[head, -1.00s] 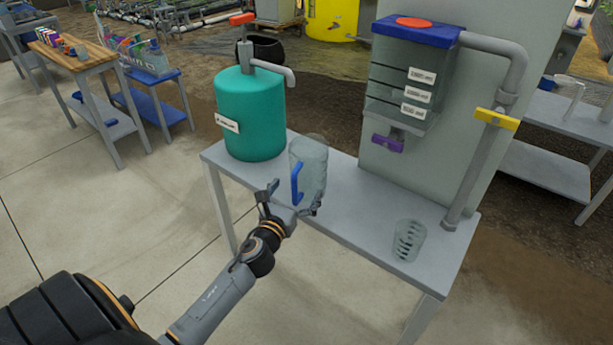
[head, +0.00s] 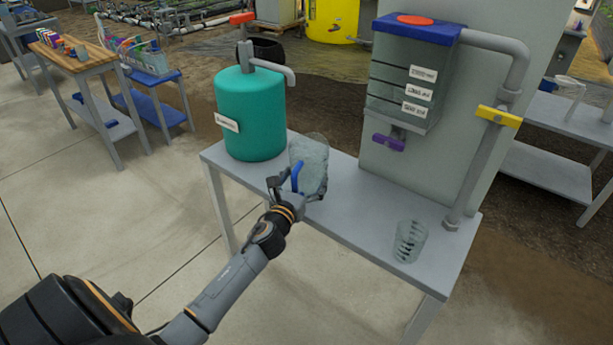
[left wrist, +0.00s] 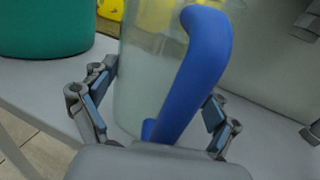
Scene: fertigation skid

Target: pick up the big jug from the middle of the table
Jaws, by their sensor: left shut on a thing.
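The big jug (head: 314,165) is clear, with a blue handle (head: 297,178), and is at the middle of the grey table (head: 352,212). My left gripper (head: 297,187) is at the handle side of the jug, shut on it. In the left wrist view, the blue handle (left wrist: 195,75) rises between the two fingers, with the clear jug wall (left wrist: 145,70) behind it. The exact finger contact is hard to see. I cannot tell whether the jug's base touches the table. My right gripper is not in view.
A teal tank (head: 250,115) with a grey spout stands left of the jug. A small clear beaker (head: 409,241) stands near the table's right end. A wall-mounted clear tank (head: 402,85) with a purple valve and a grey pipe (head: 475,165) are behind.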

